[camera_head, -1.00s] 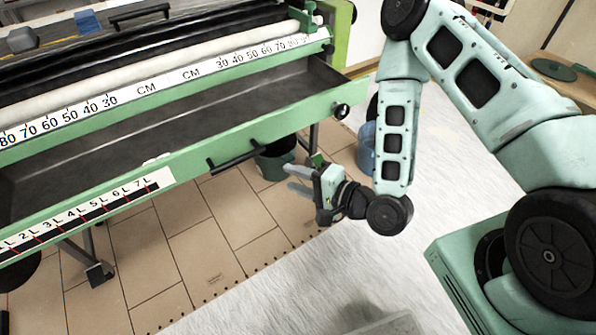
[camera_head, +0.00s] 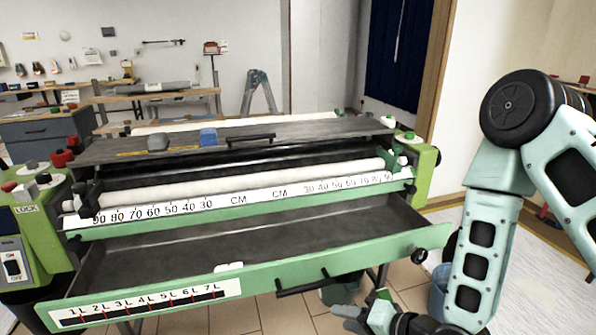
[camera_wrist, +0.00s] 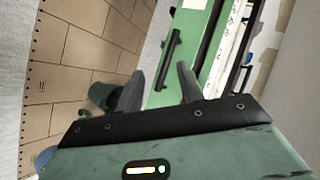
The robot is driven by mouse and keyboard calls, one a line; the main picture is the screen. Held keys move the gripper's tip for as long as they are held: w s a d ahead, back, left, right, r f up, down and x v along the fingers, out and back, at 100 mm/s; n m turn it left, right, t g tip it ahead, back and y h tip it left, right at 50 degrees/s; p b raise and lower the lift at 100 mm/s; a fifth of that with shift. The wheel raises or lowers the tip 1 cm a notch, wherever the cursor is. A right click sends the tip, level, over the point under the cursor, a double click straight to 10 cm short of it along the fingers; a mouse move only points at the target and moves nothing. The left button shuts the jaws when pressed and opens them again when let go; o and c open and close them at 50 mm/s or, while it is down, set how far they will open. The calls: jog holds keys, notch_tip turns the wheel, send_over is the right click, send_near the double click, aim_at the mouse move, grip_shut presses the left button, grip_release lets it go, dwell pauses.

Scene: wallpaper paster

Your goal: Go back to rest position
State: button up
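My gripper (camera_wrist: 161,85) shows in the wrist view with its two dark fingers apart and nothing between them. In the head view my gripper (camera_head: 362,318) is at the bottom edge, partly cut off, to the right of the drawer handle and in front of the machine. The handle also shows in the wrist view (camera_wrist: 172,58).
A green bucket (camera_head: 341,291) stands on the tiled floor under the tray, and a blue bucket (camera_head: 440,286) is at the right. A workbench (camera_head: 155,97) and a stepladder (camera_head: 259,92) stand at the back.

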jog(key=s+d+r+n+g+h+p, duration=0.1)
jog(key=s+r+n+g+h+p, duration=0.2)
jog(key=s+r+n, duration=0.3)
jog(key=s+d+r+n+g+h+p, duration=0.2)
jog(key=s+r+n+g+h, duration=0.3)
jog(key=s+r, duration=0.6)
notch_tip(320, 180, up, 8)
jog(key=shift+s+d+r+n+h+p, duration=0.1)
jog(key=shift+s+d+n+h+p, duration=0.25)
jog(key=shift+n+p, duration=0.35)
